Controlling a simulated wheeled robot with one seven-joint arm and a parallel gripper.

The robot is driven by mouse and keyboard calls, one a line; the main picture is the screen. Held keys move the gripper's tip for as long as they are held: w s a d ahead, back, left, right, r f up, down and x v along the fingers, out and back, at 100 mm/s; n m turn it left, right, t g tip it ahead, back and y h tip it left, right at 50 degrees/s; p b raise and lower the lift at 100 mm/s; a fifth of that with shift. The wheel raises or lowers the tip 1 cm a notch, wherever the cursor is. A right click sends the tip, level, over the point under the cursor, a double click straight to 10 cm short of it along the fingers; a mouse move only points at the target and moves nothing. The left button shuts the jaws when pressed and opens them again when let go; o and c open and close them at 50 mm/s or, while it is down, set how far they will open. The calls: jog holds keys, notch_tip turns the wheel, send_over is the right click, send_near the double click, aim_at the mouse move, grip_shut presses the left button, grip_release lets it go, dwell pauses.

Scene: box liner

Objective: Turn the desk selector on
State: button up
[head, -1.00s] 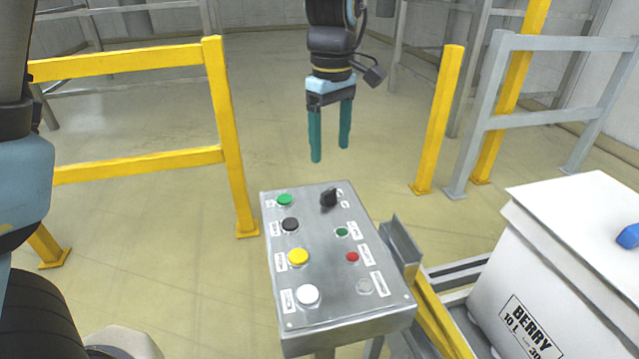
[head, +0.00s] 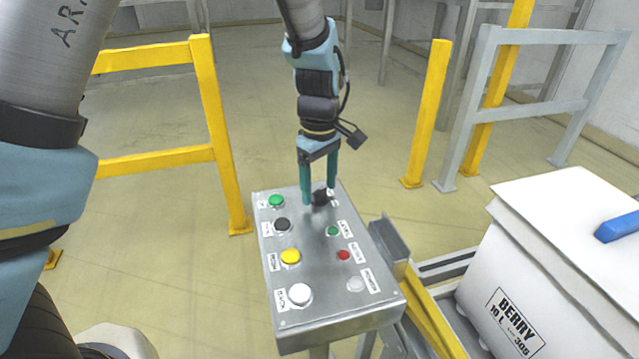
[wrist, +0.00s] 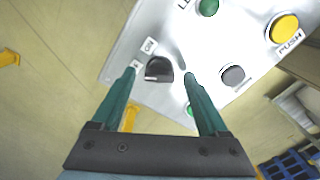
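The desk selector is a black knob (head: 320,198) at the far right of the sloped grey control panel (head: 318,290). In the wrist view the selector (wrist: 159,69) sits between the finger lines, a little beyond the tips, with small white labels beside it, one reading ON. My gripper (head: 319,198) is open, its two teal fingers pointing down at the panel's far edge, one on each side of the knob. The wrist view also shows my gripper (wrist: 160,75) with fingers apart and nothing between them held. I cannot tell whether a finger touches the knob.
The panel also has green (head: 276,201), black (head: 282,225), yellow (head: 290,257) and white (head: 299,294) buttons, plus small lamps (head: 343,255). Yellow rails (head: 215,140) stand behind left. A white box (head: 530,280) with a blue object (head: 618,227) stands right.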

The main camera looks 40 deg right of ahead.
aim_at(319, 191)
grip_shut()
dwell(0.4)
jog(key=shift+m, duration=0.3)
jog(key=m, duration=1.1)
jog(key=shift+m, duration=0.3)
dwell(0.5)
jog(key=shift+o, duration=0.3)
grip_release()
jog(key=shift+r+b, duration=0.15)
jog(key=shift+b, duration=0.15)
notch_tip(319, 191, up, 11)
jog(key=b, duration=0.2)
jog(key=shift+f, duration=0.2)
